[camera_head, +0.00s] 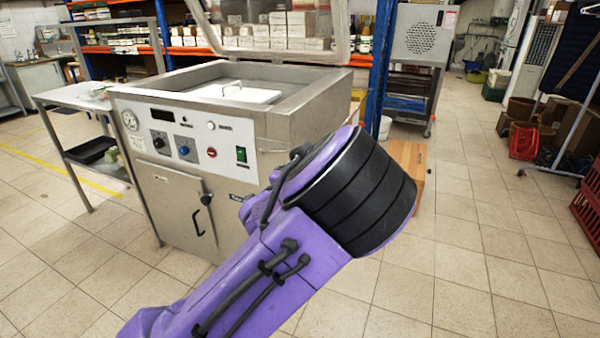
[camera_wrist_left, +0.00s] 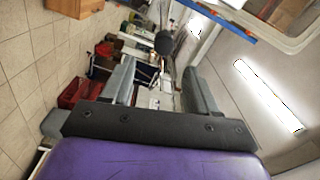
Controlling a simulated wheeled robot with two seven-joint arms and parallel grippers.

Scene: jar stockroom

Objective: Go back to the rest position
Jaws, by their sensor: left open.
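My left gripper (camera_wrist_left: 160,88) shows in the left wrist view with its two grey fingers spread wide apart. Nothing is between the fingers. In the head view my purple left arm reaches up from the bottom edge across the middle of the picture. Its black banded joint is at the upper right end, and the gripper itself does not show there. My right gripper is in neither view.
A steel machine (camera_head: 175,190) with a control panel stands behind my arm, partly hidden by it. A steel side table (camera_head: 62,97) is at its left. A wooden box (camera_head: 408,155) and red crate (camera_head: 588,195) stand at right.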

